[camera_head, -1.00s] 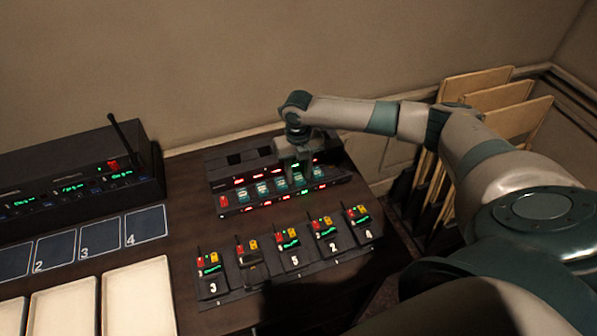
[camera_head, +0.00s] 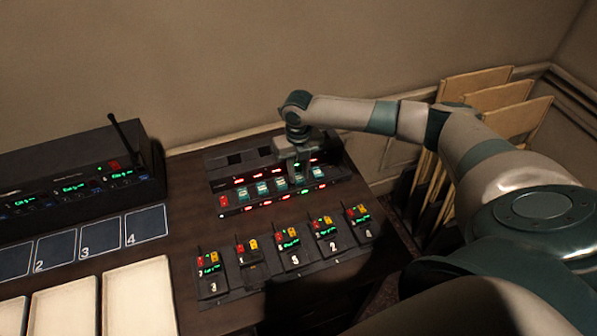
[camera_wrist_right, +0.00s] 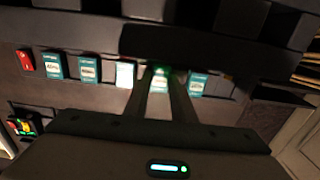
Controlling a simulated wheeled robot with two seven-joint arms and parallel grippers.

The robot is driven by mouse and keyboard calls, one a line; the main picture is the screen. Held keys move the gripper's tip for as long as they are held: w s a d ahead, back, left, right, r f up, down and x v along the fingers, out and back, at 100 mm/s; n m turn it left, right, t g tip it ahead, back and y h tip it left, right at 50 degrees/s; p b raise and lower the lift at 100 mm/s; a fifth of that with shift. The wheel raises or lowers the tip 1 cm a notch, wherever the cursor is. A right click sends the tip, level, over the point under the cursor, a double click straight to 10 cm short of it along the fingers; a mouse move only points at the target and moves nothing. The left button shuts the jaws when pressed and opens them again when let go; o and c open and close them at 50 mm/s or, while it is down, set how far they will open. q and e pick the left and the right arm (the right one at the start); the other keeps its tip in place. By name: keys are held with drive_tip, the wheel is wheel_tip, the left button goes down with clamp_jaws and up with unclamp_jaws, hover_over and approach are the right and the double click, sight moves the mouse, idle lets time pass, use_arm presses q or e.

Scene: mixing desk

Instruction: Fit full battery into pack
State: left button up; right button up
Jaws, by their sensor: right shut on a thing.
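My right gripper (camera_head: 298,172) reaches down over the charger (camera_head: 216,184) at the back of the desk. Its fingers are shut on a teal-and-white battery, which shows between the fingertips in the right wrist view (camera_wrist_right: 160,84). That battery appears to be still in the charger row. Several other teal batteries (camera_wrist_right: 88,69) sit in the row on both sides. Several numbered packs (camera_head: 292,247) stand in front of the charger. The second pack from the left (camera_head: 250,257) has a dark display, while the others show green. My left gripper is out of view.
A receiver unit (camera_head: 75,170) with an antenna stands at the left. Numbered dark pads (camera_head: 146,225) and pale trays (camera_head: 138,296) lie in front of it. Wooden boards (camera_head: 490,105) stand at the right.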

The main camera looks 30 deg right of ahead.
drive_tip(key=shift+r, duration=0.2)
drive_tip(key=shift+r+p, duration=2.3)
drive_tip(key=shift+r, duration=0.05)
